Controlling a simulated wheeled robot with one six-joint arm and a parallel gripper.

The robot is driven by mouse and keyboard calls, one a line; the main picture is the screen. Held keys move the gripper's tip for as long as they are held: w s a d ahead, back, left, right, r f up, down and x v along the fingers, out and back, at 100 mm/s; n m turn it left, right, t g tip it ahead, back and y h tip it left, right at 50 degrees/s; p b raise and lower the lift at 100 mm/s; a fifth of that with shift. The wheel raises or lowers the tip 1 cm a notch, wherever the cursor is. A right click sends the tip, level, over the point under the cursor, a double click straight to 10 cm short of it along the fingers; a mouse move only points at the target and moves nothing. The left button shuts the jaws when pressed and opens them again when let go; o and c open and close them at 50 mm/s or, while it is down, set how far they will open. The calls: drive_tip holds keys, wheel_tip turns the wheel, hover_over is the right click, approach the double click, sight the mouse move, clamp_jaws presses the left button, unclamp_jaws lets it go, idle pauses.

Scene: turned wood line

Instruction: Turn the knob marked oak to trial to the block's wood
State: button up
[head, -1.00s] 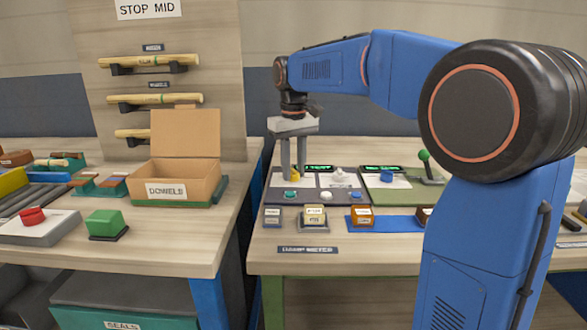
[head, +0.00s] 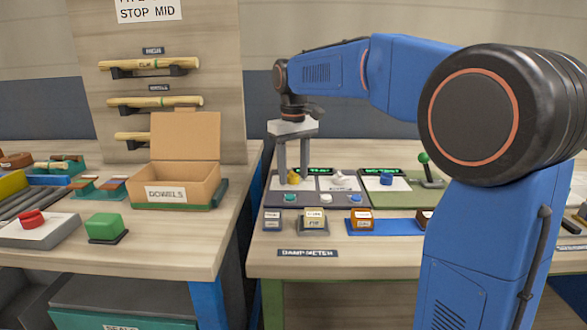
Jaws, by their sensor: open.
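A grey panel (head: 320,200) labelled "DAMP METER" on the bench edge carries a yellow knob (head: 293,179), a white knob (head: 338,179) and a blue knob (head: 386,179) on pale plates. The words marking each knob are too small to read. My gripper (head: 293,180) points down over the panel's left part, fingers apart on either side of the yellow knob. I cannot tell whether they touch it. Small labelled blocks stand in front: a grey one (head: 272,219), a pale-topped one (head: 314,217) and an orange-brown one (head: 361,218). Their labels are not clearly legible.
Green displays sit behind the knobs, small buttons in front. A green-topped lever (head: 424,159) stands right of the panel. A cardboard "DOWELS" box (head: 171,193), a red button (head: 32,217) and a green block (head: 106,225) are on the left bench, beyond a gap.

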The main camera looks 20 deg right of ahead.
sight(294, 173)
wheel_tip(294, 173, up, 17)
drive_tip(key=shift+r, duration=0.2)
idle(0.4)
